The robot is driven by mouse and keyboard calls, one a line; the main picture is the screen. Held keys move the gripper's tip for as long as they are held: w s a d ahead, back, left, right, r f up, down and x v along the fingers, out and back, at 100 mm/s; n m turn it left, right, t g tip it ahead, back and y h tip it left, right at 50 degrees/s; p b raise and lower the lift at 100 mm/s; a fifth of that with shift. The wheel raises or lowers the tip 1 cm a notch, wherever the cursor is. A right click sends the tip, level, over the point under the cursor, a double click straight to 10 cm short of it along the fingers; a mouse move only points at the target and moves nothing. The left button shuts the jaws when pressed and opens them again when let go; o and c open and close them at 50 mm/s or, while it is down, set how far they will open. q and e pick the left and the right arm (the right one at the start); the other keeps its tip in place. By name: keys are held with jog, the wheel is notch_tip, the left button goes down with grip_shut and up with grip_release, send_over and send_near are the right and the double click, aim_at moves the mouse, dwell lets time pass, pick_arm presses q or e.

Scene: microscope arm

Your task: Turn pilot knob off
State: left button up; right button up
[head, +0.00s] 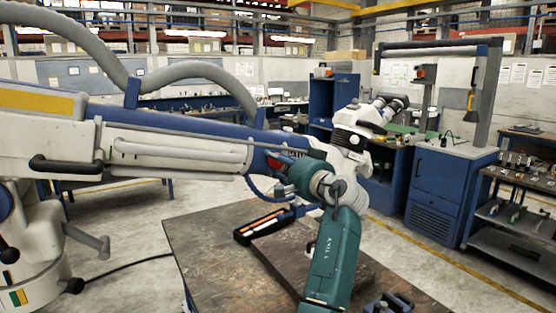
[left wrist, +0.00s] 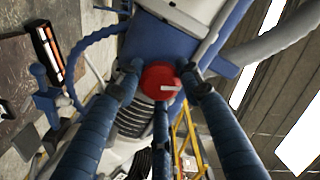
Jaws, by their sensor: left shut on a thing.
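The pilot knob (left wrist: 157,82) is red and round, with a short white mark pointing to the right in the left wrist view. It sits on the blue housing of the white and blue microscope arm (head: 160,140). In the head view only a bit of the red knob (head: 273,163) shows. My left gripper (left wrist: 163,84) has its dark blue wrapped fingers around the knob and is shut on it. In the head view my left gripper (head: 281,165) is at the arm's joint, its fingers largely hidden. My right gripper is out of view.
A dark worktable (head: 200,240) stands below, with a black case with orange strips (head: 262,224) on it. Grey hoses (head: 195,70) loop over the microscope arm. The white microscope head (head: 350,135) is just to the right. Blue cabinets (head: 440,190) stand farther back.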

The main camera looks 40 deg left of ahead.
pick_arm(q)
jog(key=shift+r+m, duration=0.4)
jog(key=shift+r, duration=0.1)
jog(key=o, duration=1)
jog(key=shift+o, duration=0.6)
jog(key=shift+w+a+f, duration=0.1)
jog(key=shift+a+f, duration=0.05)
jog(key=shift+f, duration=0.2)
jog(key=shift+d, duration=0.35)
jog(key=v, duration=1.1)
